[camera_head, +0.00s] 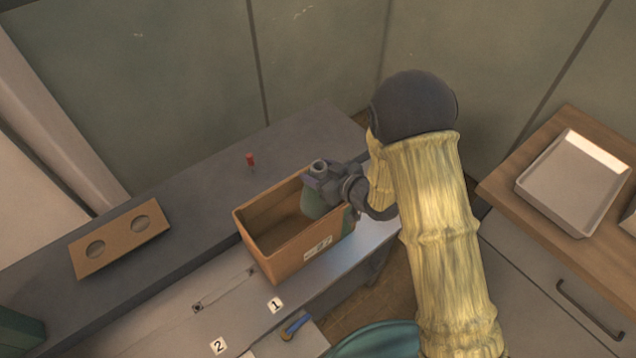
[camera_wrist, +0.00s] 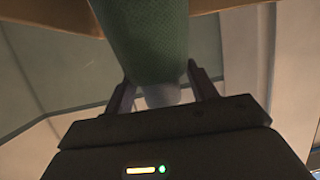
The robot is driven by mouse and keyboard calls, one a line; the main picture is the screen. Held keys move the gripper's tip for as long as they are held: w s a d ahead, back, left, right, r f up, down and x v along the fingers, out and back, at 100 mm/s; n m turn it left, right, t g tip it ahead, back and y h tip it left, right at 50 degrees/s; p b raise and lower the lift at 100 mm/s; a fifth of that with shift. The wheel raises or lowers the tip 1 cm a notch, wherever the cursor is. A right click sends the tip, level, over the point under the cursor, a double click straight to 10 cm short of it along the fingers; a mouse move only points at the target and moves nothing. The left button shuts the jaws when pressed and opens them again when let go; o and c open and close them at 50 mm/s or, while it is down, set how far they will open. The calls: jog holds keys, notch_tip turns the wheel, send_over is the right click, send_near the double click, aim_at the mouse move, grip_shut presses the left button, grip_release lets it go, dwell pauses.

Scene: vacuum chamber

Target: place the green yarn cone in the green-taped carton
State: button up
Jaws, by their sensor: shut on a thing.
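The green yarn cone (camera_head: 314,203) is held by my gripper (camera_head: 322,183) at the right part of the open carton (camera_head: 293,259). Its lower part looks to be inside or just above the carton; I cannot tell whether it touches the bottom. In the wrist view the green cone (camera_wrist: 150,35) fills the upper middle, with its pale tip (camera_wrist: 162,95) between the two fingers of my gripper (camera_wrist: 160,88). The carton is brown, with a white label on its front and a strip of green (camera_head: 348,221) at its right end. My arm covers part of its right side.
A brown board with two round holes (camera_head: 120,238) lies left on the grey bench. A small red object (camera_head: 250,159) stands behind the carton. A metal tray (camera_head: 573,180) sits on the wooden counter at right. Number tags 1 (camera_head: 275,305) and 2 (camera_head: 218,346) are in front.

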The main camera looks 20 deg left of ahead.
aim_at(315, 208)
dwell(0.3)
notch_tip(315, 208, down, 4)
jog(key=shift+f+p, duration=0.1)
jog(key=shift+p, duration=0.25)
jog(key=shift+f, duration=0.1)
jog(key=shift+f+b, duration=0.3)
jog(key=shift+b, duration=0.1)
jog(key=shift+f, duration=0.25)
jog(key=o, duration=1.7)
jog(key=shift+c, duration=0.2)
